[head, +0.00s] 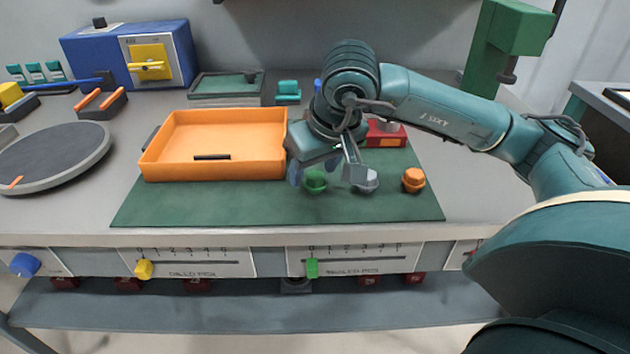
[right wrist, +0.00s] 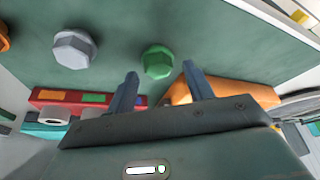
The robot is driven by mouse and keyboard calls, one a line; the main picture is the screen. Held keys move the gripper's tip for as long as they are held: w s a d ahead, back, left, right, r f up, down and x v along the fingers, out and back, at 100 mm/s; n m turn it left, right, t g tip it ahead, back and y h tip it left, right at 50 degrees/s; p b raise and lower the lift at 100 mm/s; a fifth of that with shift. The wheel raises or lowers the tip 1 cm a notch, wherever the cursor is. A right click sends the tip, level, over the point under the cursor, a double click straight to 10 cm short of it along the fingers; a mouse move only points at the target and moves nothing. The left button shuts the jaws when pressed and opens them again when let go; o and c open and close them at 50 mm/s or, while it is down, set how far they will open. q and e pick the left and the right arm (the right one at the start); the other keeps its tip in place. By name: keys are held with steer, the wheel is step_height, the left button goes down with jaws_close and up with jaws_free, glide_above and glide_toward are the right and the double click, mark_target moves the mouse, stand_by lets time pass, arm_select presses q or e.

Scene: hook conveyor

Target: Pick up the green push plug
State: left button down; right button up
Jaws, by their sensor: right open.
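The green push plug (head: 315,181) stands on the dark green mat (head: 222,208), between the orange tray and a grey plug (head: 366,181). It also shows in the right wrist view (right wrist: 157,62), just beyond the fingertips and between their lines. My right gripper (head: 325,175) is open and empty above and around the plug's far side in the head view. Its two blue-grey fingers show apart in the right wrist view (right wrist: 160,72). The fingers do not touch the plug in the wrist view. My left gripper is not in view.
An orange tray (head: 215,145) with a dark bar in it stands left of the plug. An orange plug (head: 413,180) stands to the right, beyond the grey one. A red block (head: 388,134) lies behind. The mat's front strip is clear.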

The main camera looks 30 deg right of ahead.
steer(key=shift+x, duration=1.1)
steer(key=c, duration=0.9)
